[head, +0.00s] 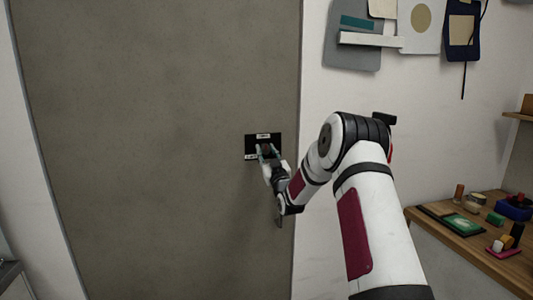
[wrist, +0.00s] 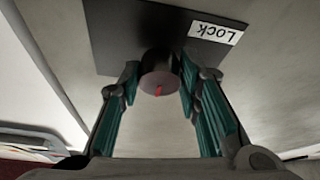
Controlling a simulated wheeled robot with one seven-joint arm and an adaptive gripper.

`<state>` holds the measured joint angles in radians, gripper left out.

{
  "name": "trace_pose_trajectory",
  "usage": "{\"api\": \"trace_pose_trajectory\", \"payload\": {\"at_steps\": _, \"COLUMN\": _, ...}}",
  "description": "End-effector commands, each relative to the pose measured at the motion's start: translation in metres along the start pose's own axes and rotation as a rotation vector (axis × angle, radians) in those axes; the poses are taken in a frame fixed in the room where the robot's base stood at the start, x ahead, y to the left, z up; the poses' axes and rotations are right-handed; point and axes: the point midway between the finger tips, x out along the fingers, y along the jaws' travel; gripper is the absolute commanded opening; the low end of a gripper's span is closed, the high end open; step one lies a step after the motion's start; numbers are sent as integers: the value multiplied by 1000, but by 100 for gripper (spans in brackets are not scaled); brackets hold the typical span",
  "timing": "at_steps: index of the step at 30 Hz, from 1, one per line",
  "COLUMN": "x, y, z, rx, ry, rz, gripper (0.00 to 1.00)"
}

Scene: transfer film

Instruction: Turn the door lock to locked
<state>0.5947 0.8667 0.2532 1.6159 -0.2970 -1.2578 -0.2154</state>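The door lock is a black plate (head: 249,143) on a grey door, with small white labels at its top and lower left. In the wrist view the plate (wrist: 112,32) carries a dark round knob (wrist: 160,70) with a red mark on its face, pointing down in that picture. A white label reading "Lock" (wrist: 214,32) shows upside down at upper right. My gripper (head: 267,153) is at the plate. In the wrist view its two teal fingers (wrist: 160,85) sit on either side of the knob, closed against its sides. The knob is mostly hidden in the head view.
The grey door (head: 150,120) fills the left and middle. A wooden bench (head: 470,245) with several small items stands at right. Boards and tools (head: 352,45) hang on the white wall above my arm. The door surface around the lock is clear.

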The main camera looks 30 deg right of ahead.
Motion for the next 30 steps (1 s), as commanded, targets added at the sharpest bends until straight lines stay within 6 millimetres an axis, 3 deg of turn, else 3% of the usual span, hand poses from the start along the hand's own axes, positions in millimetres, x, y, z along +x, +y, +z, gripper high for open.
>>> {"api": "trace_pose_trajectory", "payload": {"at_steps": 14, "x": 0, "y": 0, "z": 0, "rx": -56, "ry": 0, "rz": -24, "gripper": 4}}
{"api": "trace_pose_trajectory", "payload": {"at_steps": 30, "x": 1, "y": 2, "z": 0, "rx": -464, "ry": 1, "rz": -192, "gripper": 4}}
